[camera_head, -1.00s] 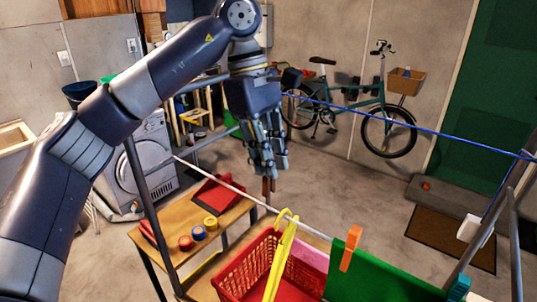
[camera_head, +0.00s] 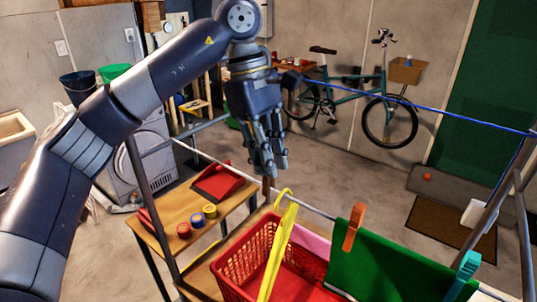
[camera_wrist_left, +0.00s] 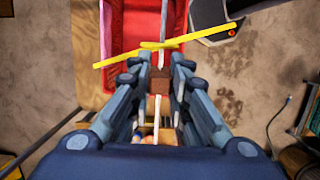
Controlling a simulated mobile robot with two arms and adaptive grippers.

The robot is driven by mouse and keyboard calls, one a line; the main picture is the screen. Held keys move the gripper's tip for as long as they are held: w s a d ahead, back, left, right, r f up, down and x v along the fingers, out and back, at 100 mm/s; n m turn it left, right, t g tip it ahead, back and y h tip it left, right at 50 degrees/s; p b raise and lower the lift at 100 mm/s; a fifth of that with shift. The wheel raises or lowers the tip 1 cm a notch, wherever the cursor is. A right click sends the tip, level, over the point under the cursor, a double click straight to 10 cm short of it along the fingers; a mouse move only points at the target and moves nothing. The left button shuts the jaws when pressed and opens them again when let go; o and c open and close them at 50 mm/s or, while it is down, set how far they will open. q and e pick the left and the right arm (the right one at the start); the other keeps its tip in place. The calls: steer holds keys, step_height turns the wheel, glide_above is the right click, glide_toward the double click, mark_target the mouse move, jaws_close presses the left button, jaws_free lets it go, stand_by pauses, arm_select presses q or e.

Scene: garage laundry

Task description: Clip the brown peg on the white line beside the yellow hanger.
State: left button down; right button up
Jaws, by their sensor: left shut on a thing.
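The brown peg (camera_head: 267,185) is between the fingertips of my left gripper (camera_head: 268,168), which points down and is shut on it. The peg is at the white line (camera_head: 310,208), just left of the yellow hanger (camera_head: 278,243). In the left wrist view, the peg (camera_wrist_left: 159,83) overlaps the white line (camera_wrist_left: 157,108), close to the yellow hanger (camera_wrist_left: 113,60). I cannot tell whether its jaws straddle the line. The fingers hide its upper part. My right gripper is not in view.
A green cloth (camera_head: 385,265) hangs to the right under an orange peg (camera_head: 354,227) and a teal peg (camera_head: 465,268). A red basket (camera_head: 243,252) stands below the line. A blue line (camera_head: 440,112) runs behind. A wooden bench (camera_head: 165,212) holds several small tins.

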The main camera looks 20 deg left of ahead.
arm_select(q)
steer(key=shift+a+b+x, duration=0.15)
steer(key=shift+b+x, duration=0.25)
steer(key=shift+x, duration=0.25)
steer(key=shift+a+b+x, duration=0.15)
steer(key=shift+b+x, duration=0.25)
steer(key=shift+x, duration=0.25)
steer(key=c, duration=1.4)
jaws_free()
steer(key=shift+w, duration=0.1)
steer(key=shift+c, duration=0.2)
steer(key=shift+r, duration=0.2)
steer(key=v, duration=1.1)
steer(key=shift+a+r, duration=0.2)
